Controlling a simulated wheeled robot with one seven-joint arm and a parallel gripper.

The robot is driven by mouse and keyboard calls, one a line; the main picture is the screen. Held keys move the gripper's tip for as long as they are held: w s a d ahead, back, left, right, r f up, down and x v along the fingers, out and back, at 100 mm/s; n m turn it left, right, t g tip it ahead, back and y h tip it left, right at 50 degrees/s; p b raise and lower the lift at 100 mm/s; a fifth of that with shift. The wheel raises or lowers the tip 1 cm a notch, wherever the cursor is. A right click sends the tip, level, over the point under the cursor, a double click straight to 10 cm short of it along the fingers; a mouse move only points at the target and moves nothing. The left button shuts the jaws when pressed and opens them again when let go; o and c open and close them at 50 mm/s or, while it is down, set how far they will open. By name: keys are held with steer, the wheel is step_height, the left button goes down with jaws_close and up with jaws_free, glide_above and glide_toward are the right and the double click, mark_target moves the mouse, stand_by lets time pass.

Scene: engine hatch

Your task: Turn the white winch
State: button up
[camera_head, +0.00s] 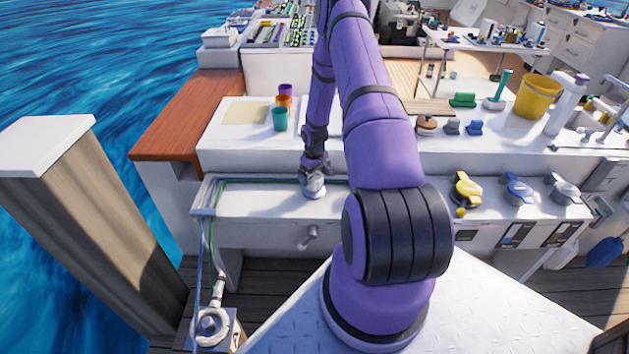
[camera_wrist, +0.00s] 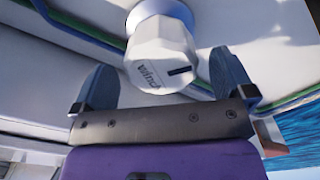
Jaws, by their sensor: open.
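The white winch (camera_wrist: 160,50) is a faceted knob with a dark slot and partly legible lettering that seems to read "Winch". In the wrist view it stands between the two blue fingers of my gripper (camera_wrist: 163,66), with a gap on each side. My gripper is open, and I see no contact with the knob. In the head view my gripper (camera_head: 315,160) points down at the white ledge, and a white knob-like part (camera_head: 313,187) shows just below it. The fingers are too small to make out there.
A green cable (camera_wrist: 85,38) runs along the ledge behind the knob. To the right are a yellow (camera_head: 466,190), a blue (camera_head: 517,188) and a white (camera_head: 563,189) knob. Coloured cups (camera_head: 280,118) stand on the counter behind. A wooden post (camera_head: 95,215) rises at the left.

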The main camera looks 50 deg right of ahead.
mark_target(314, 176)
step_height(314, 176, up, 7)
steer(key=shift+r, duration=0.2)
stand_by(0.6)
steer(key=w+a+r+h, duration=0.1)
steer(key=a+r, duration=0.3)
steer(key=r, duration=0.6)
steer(key=w+a+r, duration=0.2)
steer(key=a+r, duration=0.1)
steer(key=r, duration=0.6)
steer(key=s+a+r+t+h, duration=0.1)
steer(key=s+a+r, duration=0.1)
steer(key=a+r, duration=0.5)
steer(key=s+a+r+t, duration=0.15)
steer(key=a+r, duration=0.25)
steer(key=r, duration=0.6)
steer(key=s+a+r+t, duration=0.1)
steer(key=s+a+r, duration=0.9)
steer(key=s, duration=0.1)
steer(key=s+a+r+t+y, duration=0.1)
steer(key=s+a, duration=0.2)
steer(key=s, duration=0.4)
steer(key=s+a+r+n+y, duration=0.1)
steer(key=s+a, duration=0.3)
steer(key=s, duration=0.2)
steer(key=shift+s+a+r+t, duration=0.15)
steer(key=shift+s+r+t, duration=0.2)
steer(key=shift+s, duration=0.05)
